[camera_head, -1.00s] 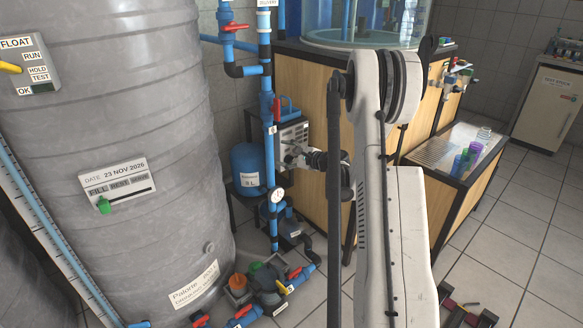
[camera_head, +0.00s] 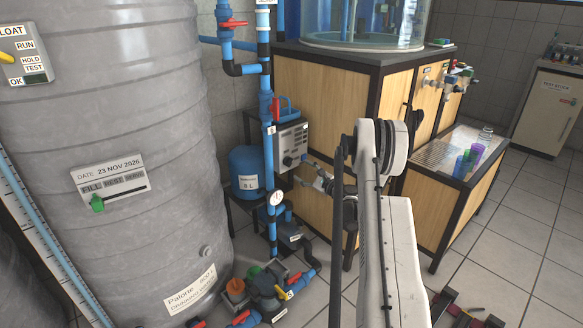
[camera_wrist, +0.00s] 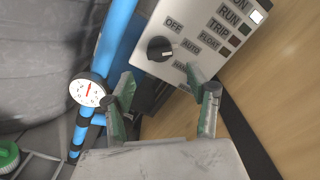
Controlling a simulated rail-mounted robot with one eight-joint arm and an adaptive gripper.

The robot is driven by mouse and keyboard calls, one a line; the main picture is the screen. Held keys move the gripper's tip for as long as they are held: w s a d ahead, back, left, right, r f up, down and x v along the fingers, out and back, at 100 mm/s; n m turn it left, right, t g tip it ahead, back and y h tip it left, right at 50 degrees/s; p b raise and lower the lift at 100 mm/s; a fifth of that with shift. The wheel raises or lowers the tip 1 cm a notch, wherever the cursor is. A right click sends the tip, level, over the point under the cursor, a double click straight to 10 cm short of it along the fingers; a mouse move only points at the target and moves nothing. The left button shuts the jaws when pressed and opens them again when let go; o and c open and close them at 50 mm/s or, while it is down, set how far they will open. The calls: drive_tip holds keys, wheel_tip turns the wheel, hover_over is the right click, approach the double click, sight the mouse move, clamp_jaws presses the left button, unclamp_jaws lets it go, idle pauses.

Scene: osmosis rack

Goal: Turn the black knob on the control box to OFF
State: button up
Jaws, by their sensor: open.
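The control box (camera_head: 292,137) is a pale grey panel behind the blue pipe. In the wrist view the control box (camera_wrist: 203,22) fills the top and is tilted. Its black knob (camera_wrist: 160,48) carries a short white mark and sits beside the OFF and AUTO labels. The mark appears to lie on the AUTO side, away from OFF. The knob (camera_head: 288,161) is tiny in the head view. My gripper (camera_wrist: 158,80) is open and empty, its green-padded fingers apart just below the knob. In the head view my gripper (camera_head: 309,174) is right of and below the knob.
A blue vertical pipe (camera_head: 268,150) with a round gauge (camera_wrist: 88,90) stands left of the box. A large grey tank (camera_head: 110,110) is at left. A wooden cabinet (camera_head: 330,95) is behind my arm. Valves and pipes (camera_head: 265,285) lie low near the tank.

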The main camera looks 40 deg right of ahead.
sight(292, 163)
drive_tip(key=w+b, duration=0.2)
drive_tip(key=w, duration=0.6)
drive_tip(key=shift+a, duration=0.1)
drive_tip(key=shift+c, duration=0.5)
drive_tip(key=c, duration=1)
drive_tip(key=shift+n, duration=0.4)
drive_tip(key=n, duration=0.4)
drive_tip(key=shift+r+n, duration=0.1)
drive_tip(key=shift+n, duration=0.2)
drive_tip(key=shift+r+n, duration=0.1)
drive_tip(key=shift+n, duration=2.2)
